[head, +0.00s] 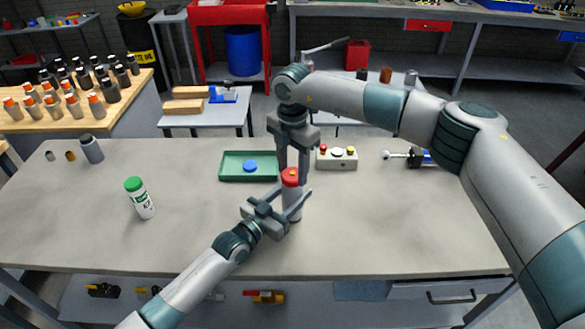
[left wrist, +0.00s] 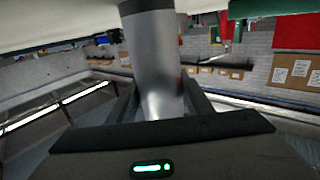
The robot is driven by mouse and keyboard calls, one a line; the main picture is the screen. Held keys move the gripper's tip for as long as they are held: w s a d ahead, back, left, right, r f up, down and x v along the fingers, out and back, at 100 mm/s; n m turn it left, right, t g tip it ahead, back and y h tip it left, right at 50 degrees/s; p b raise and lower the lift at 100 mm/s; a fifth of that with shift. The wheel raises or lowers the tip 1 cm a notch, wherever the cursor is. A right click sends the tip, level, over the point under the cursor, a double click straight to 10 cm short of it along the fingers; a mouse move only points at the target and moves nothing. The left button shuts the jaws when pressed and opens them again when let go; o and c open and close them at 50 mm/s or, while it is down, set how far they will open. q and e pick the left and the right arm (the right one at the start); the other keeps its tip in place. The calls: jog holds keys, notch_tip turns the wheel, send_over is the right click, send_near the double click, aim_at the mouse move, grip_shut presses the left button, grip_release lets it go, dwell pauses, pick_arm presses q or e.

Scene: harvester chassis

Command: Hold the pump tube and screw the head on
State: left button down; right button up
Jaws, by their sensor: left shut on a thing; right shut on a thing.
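The pump tube (head: 292,207) is a grey metal cylinder standing upright at the middle of the table. My left gripper (head: 287,212) is shut around its lower part. In the left wrist view the tube (left wrist: 155,70) stands between the left gripper's fingers (left wrist: 160,108). The red pump head (head: 291,178) sits at the top of the tube, in line with it. My right gripper (head: 292,170) points straight down from above, shut on the head. I cannot tell whether the threads are engaged.
A green tray (head: 230,176) holding a blue disc (head: 250,166) lies behind the tube to the left. A button box (head: 337,159) stands close behind the right gripper. A green-capped bottle (head: 140,198) and a grey cylinder (head: 91,149) stand at the left. The table's front right is clear.

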pick_arm(q)
jog(key=shift+f, duration=0.1)
pick_arm(e)
jog(key=m, duration=0.4)
jog(key=shift+r+m, duration=0.1)
jog(key=shift+m, duration=0.2)
jog(key=m, duration=0.4)
jog(key=o, duration=1.3)
notch_tip(320, 180, up, 12)
pick_arm(q)
jog(key=c, duration=0.8)
grip_release()
